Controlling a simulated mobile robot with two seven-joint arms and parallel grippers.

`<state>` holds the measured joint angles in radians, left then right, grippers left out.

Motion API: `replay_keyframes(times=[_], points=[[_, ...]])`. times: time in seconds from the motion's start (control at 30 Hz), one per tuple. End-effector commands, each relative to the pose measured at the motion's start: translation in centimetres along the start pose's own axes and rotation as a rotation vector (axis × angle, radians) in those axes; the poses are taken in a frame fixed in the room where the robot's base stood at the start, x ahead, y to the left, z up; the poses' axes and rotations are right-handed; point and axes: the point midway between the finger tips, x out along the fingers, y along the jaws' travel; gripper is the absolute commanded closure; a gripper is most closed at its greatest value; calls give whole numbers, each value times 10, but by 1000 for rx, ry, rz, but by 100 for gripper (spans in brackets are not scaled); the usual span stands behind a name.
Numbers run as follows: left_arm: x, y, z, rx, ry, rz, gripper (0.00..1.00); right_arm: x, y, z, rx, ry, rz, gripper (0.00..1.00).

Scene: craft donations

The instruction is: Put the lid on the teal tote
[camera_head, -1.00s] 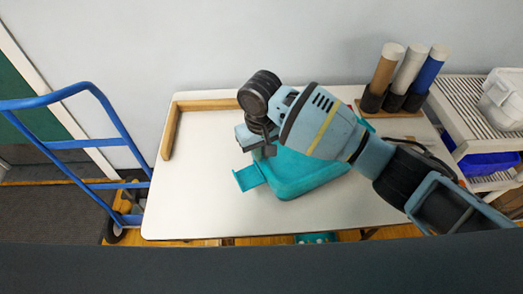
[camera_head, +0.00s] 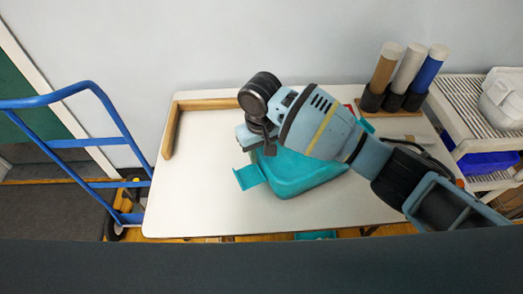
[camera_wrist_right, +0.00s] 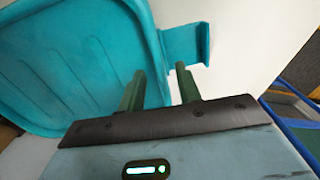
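A teal lid-like piece (camera_head: 298,180) with a raised rim lies on the white table, partly hidden under my right arm. A flat tab (camera_head: 249,177) sticks out at its left. The right wrist view shows its ribbed face (camera_wrist_right: 70,60) and the tab (camera_wrist_right: 187,42). My right gripper (camera_head: 262,148) is at its near-left edge. In the wrist view its two fingers (camera_wrist_right: 158,82) are apart, on either side of the rim; contact is unclear. A bit of another teal thing (camera_head: 315,235) shows below the table's front edge, mostly hidden. My left gripper is out of view.
The white table (camera_head: 190,195) is clear at left and front. A wooden strip (camera_head: 168,132) runs along its back-left corner. A rack of upright tubes (camera_head: 407,75) stands at back right. A blue hand truck (camera_head: 75,143) stands left, a slatted shelf (camera_head: 462,105) right.

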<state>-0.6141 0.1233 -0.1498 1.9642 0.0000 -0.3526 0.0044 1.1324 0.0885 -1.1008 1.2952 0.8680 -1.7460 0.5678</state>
Motion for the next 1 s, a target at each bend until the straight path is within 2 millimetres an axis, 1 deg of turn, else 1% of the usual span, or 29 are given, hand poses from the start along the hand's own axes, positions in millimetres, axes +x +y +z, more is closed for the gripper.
replay_keyframes(times=[0.17, 0.2, 0.27, 0.5, 0.6, 0.7, 0.8, 1.0], points=[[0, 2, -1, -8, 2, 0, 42, 0, 0, 0, 0, -1, 0, 66], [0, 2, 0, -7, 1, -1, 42, -3, 0, 0, 0, 1, 0, 66], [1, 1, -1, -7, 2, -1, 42, -11, 0, 0, -1, 3, 1, 66], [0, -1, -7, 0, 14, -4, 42, -52, 0, -1, -1, 6, 0, 66], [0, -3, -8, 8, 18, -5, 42, -65, 0, -1, -1, 4, 1, 66], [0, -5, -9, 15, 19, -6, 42, -74, 0, 0, -1, 2, 0, 66], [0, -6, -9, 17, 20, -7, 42, -78, 0, 0, 0, 1, 0, 66], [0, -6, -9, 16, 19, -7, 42, -78, 0, 0, 0, 0, 0, 66]])
